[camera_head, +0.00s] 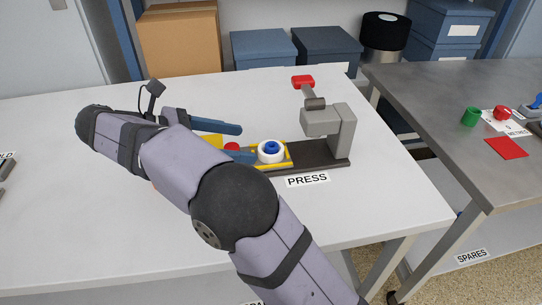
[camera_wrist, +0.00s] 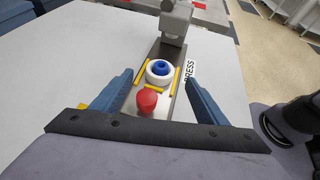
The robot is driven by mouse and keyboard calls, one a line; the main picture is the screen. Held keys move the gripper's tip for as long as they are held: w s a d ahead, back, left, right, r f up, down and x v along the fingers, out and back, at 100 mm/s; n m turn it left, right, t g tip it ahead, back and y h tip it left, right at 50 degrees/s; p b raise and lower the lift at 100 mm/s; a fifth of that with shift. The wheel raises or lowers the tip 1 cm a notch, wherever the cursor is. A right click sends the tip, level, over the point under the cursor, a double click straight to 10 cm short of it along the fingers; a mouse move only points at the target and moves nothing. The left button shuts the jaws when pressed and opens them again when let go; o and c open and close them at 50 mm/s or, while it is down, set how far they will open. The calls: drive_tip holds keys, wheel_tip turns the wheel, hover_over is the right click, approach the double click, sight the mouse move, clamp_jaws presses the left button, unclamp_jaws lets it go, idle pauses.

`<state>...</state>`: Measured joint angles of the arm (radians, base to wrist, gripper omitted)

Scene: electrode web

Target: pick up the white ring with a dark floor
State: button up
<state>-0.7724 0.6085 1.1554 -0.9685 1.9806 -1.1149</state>
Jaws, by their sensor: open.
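A white ring (camera_head: 271,156) sits on the yellow-edged carriage of the press, with a blue knob (camera_head: 271,147) standing in its middle. The ring also shows in the wrist view (camera_wrist: 151,79), ahead of a red knob (camera_wrist: 147,98). The ring's floor is mostly hidden by the blue knob, so I cannot tell its colour. My gripper (camera_head: 241,142) is open, its two blue fingers spread on the near side of the ring. In the wrist view my gripper (camera_wrist: 160,73) has the red knob between its fingers, touching neither, with the ring just beyond.
The grey press (camera_head: 343,135) with a red-handled lever (camera_head: 303,82) stands behind the carriage on a dark base. A metal bench (camera_head: 430,95) at right holds a green cylinder (camera_head: 470,116) and red pieces.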

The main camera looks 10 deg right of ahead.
sight(266, 147)
drive_tip(key=shift+b+x, duration=1.5)
drive_tip(key=shift+x, duration=1.6)
drive_tip(key=shift+d+f, duration=0.3)
drive_tip(key=shift+d, duration=0.1)
drive_tip(key=c, duration=1.1)
drive_tip(key=shift+r, duration=0.15)
drive_tip(key=shift+c, duration=0.2)
